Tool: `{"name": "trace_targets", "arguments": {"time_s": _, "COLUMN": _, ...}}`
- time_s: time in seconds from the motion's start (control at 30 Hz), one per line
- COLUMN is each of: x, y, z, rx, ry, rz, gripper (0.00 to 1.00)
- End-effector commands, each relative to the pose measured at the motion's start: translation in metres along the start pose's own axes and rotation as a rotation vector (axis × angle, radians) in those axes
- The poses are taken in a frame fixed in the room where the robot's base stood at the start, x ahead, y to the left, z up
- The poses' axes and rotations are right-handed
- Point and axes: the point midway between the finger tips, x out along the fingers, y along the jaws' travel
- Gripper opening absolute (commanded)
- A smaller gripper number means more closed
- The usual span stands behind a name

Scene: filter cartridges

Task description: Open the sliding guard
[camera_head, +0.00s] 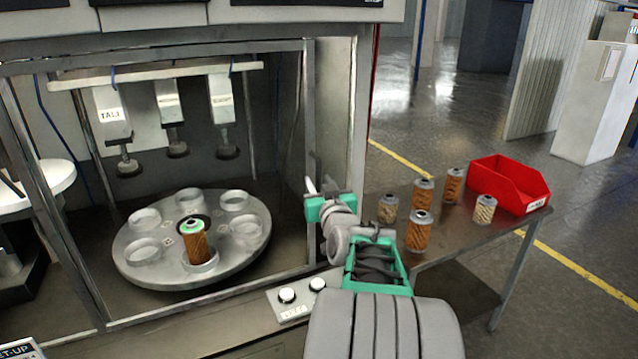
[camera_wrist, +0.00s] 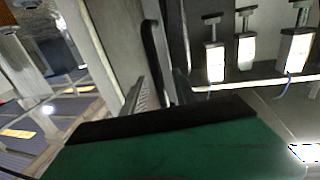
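The sliding guard (camera_head: 309,120) is a grey metal frame across the front of the machine, and the inside shows clearly through it. A black bar handle (camera_wrist: 152,50) shows in the wrist view, standing out from a grey upright. My gripper (camera_head: 317,186) is at the guard's right edge. In the wrist view its two fingers (camera_wrist: 162,90) are apart, with the lower end of the handle between them. I cannot tell whether either finger touches the handle.
Pressing heads hang above. A side table (camera_head: 458,232) holds several cartridges and a red bin (camera_head: 508,187).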

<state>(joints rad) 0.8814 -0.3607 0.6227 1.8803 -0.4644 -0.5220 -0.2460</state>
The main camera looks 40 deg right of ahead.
Motion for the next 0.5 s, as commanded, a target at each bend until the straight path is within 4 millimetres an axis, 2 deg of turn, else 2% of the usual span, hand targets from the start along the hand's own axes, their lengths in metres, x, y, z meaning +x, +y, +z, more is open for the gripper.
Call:
{"name": "trace_targets", "arguments": {"time_s": 0.1, "x": -0.0003, "y": 0.0, "z": 0.0001, "rx": 0.0, "ry": 0.0, "rz": 0.0, "gripper": 0.33}}
{"name": "trace_targets", "arguments": {"time_s": 0.5, "x": -0.0005, "y": -0.0001, "z": 0.0, "rx": 0.0, "ry": 0.0, "rz": 0.0, "gripper": 0.0}}
